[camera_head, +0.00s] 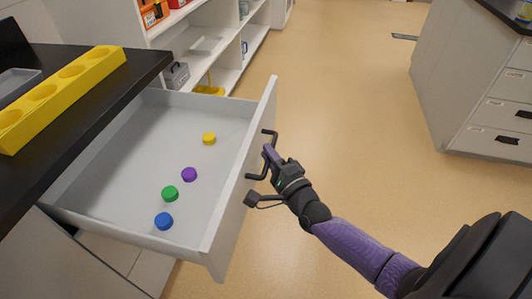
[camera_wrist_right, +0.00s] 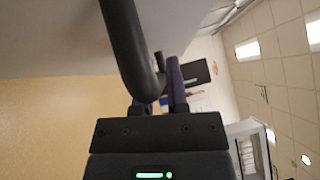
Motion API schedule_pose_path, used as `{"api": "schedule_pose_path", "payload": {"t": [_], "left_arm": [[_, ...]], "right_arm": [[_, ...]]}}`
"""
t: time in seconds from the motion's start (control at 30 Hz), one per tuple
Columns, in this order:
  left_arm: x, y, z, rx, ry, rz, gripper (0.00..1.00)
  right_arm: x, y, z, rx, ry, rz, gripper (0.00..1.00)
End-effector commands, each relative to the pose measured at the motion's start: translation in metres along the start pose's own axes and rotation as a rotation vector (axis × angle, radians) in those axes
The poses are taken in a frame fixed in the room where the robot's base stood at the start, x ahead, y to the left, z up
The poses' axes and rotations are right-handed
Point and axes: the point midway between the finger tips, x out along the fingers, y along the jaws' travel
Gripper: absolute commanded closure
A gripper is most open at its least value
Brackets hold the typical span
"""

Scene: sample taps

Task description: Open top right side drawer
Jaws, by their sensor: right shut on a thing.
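The grey drawer (camera_head: 150,140) is pulled well out from under the black countertop in the head view. Its front panel (camera_head: 238,185) carries a black bar handle (camera_head: 258,158). My right gripper (camera_head: 270,158) is at that handle and shut on it. In the right wrist view the dark handle (camera_wrist_right: 128,45) runs down to the gripper fingers (camera_wrist_right: 163,92). Inside the drawer lie a yellow cap (camera_head: 209,138), a purple cap (camera_head: 189,174), a green cap (camera_head: 170,193) and a blue cap (camera_head: 164,221). My left gripper is not in view.
A yellow block with round holes (camera_head: 70,88) rests on the black countertop (camera_head: 150,62) at left. White shelves (camera_head: 215,45) with bins stand behind. Another drawer cabinet (camera_head: 480,90) stands at the right. The tan floor (camera_head: 345,120) between is clear.

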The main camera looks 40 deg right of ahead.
Motion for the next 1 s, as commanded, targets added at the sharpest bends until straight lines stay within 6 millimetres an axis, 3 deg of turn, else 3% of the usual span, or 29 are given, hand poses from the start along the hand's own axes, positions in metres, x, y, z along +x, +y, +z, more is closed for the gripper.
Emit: {"api": "schedule_pose_path", "payload": {"t": [0.5, 0.53, 0.7, 1.0], "left_arm": [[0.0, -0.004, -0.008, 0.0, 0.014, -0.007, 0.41], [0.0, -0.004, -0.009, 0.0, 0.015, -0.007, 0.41], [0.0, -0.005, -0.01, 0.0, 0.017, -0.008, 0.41], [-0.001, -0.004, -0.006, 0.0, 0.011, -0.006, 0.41]], "right_arm": [[-0.003, 0.001, -0.001, 0.0, -0.001, 0.006, 1.0], [-0.002, 0.001, -0.001, 0.0, -0.001, 0.006, 0.8], [-0.002, 0.001, -0.002, 0.0, -0.001, 0.004, 0.48], [-0.005, 0.0, -0.002, 0.0, 0.0, 0.003, 0.48]]}}
